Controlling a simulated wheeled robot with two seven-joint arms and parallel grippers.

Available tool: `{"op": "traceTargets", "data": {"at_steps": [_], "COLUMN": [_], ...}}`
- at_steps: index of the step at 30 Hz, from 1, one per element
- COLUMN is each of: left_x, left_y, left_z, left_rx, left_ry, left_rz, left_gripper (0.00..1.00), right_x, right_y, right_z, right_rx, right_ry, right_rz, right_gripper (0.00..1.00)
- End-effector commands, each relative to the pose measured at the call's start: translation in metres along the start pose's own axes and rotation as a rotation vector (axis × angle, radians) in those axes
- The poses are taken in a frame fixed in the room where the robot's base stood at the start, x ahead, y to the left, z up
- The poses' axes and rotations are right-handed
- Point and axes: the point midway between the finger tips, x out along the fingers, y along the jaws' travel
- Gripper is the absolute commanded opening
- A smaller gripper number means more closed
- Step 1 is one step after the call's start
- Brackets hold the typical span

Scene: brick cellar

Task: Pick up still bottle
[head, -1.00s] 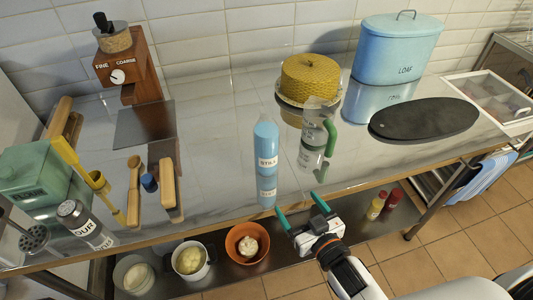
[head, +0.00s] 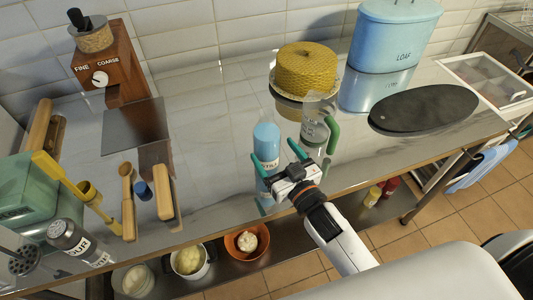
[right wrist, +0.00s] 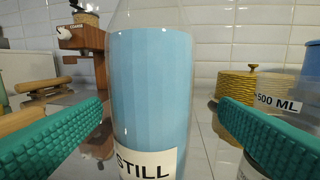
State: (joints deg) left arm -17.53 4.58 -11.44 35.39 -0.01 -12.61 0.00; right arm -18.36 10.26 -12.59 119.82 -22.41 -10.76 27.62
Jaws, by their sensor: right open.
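The still bottle (head: 266,143) is light blue with a white label and stands upright on the shiny counter. It fills the middle of the right wrist view (right wrist: 150,95), where "STILL" can be read on its label. My right gripper (head: 277,157) is open, its green fingers on either side of the bottle's front in the head view. In the right wrist view the two fingers (right wrist: 160,135) show left and right of the bottle, with gaps between. The bottle's lower part is hidden behind the gripper in the head view. My left gripper is not in view.
A clear measuring jug (head: 316,122) with a green handle stands close right of the bottle. A yellow woven cake cover (head: 305,70) is behind, and a dark oval board (head: 424,108) lies right. Wooden tools (head: 163,190) lie left. The counter left of the bottle is clear.

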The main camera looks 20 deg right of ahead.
Motion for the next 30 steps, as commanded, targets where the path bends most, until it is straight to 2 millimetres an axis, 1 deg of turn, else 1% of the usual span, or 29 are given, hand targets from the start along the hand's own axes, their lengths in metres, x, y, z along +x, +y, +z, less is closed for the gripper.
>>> {"op": "traceTargets", "data": {"at_steps": [4, 8, 12, 15, 20, 21, 23, 30], "left_x": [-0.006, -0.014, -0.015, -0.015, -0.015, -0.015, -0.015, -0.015], "left_y": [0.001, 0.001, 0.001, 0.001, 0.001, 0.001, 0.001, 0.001], "left_z": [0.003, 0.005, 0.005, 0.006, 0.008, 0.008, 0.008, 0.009], "left_rx": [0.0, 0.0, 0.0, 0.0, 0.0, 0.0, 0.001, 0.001], "left_ry": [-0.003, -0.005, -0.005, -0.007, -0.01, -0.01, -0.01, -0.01], "left_rz": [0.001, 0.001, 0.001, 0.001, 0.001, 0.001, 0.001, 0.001], "left_gripper": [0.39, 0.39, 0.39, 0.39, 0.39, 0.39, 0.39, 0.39], "right_x": [0.015, 0.035, 0.05, 0.053, 0.053, 0.053, 0.053, 0.053], "right_y": [0.003, 0.007, 0.007, 0.007, 0.007, 0.007, 0.007, 0.007], "right_z": [0.003, 0.004, 0.002, 0.001, 0.0, 0.0, 0.0, 0.0], "right_rx": [-0.001, 0.0, -0.001, 0.0, 0.0, 0.0, 0.0, -0.001], "right_ry": [-0.001, -0.001, 0.0, 0.001, 0.001, 0.001, 0.001, 0.001], "right_rz": [0.0, 0.001, 0.001, 0.002, 0.002, 0.002, 0.002, 0.002], "right_gripper": [0.83, 0.83, 0.83, 0.83, 0.83, 0.8, 0.7, 0.31]}}
